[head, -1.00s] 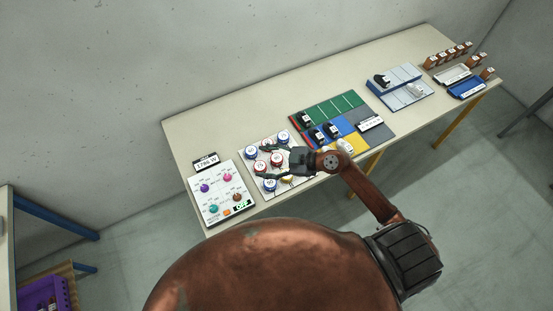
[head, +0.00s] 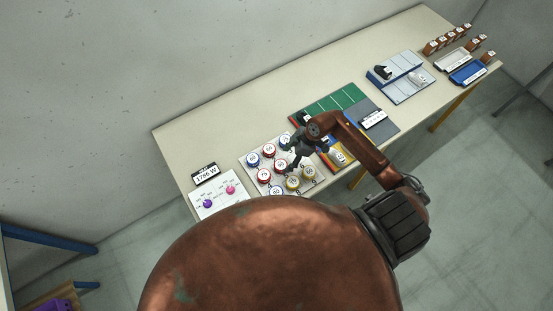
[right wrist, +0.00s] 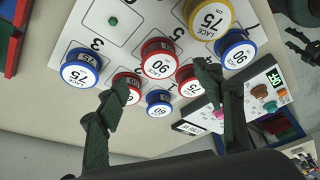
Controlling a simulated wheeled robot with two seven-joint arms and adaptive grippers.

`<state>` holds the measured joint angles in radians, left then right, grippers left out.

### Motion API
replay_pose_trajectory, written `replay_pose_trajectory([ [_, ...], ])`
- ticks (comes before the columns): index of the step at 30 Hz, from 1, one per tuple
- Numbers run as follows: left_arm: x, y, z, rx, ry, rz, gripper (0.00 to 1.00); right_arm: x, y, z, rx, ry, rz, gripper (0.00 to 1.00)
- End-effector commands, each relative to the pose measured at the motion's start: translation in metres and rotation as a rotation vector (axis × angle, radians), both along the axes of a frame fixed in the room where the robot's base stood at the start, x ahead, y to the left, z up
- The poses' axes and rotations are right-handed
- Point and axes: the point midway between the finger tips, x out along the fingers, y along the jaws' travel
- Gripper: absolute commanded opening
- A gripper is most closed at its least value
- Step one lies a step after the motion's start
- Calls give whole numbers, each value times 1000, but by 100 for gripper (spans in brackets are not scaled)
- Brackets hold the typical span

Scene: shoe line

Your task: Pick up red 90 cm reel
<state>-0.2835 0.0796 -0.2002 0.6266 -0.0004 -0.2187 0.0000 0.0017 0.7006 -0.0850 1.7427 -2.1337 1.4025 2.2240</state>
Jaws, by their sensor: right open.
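The red 90 cm reel (right wrist: 158,58) stands upright on the reel board in the right wrist view, its white label reading 90. In the head view it appears to be the red reel (head: 279,167) just below my right gripper (head: 291,157). My right gripper is open and empty above the board. In the right wrist view its fingers (right wrist: 160,92) are spread, overlapping neighbouring red reels in the picture, with the 90 reel beyond and between them. I cannot tell the exact height of the fingertips.
Blue reels (right wrist: 80,70), other red reels (right wrist: 188,80) and a yellow reel (right wrist: 207,18) crowd close around on the board (right wrist: 62,48). An empty place with a green peg (right wrist: 113,20) lies beside them. A display panel (head: 216,197) stands left; coloured mats (head: 330,108) lie right.

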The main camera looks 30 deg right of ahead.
Motion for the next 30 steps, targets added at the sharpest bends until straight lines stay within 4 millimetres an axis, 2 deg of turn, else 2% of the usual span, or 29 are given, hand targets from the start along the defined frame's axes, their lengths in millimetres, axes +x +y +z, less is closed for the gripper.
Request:
replay_pose_trajectory([
  [9,-34,1,4,2,42,9,58,7,13,-30,4,4,0,61],
  [12,-40,2,8,2,48,10,58,12,19,-44,4,4,0,61],
  [18,-26,1,10,2,32,7,58,16,25,-65,2,1,1,61],
  [22,-11,0,11,0,12,3,58,17,26,-68,1,0,0,61],
  [26,-7,0,11,-1,6,3,58,16,26,-68,1,0,1,61],
  [30,-10,0,11,0,11,3,58,16,26,-68,1,0,1,52],
])
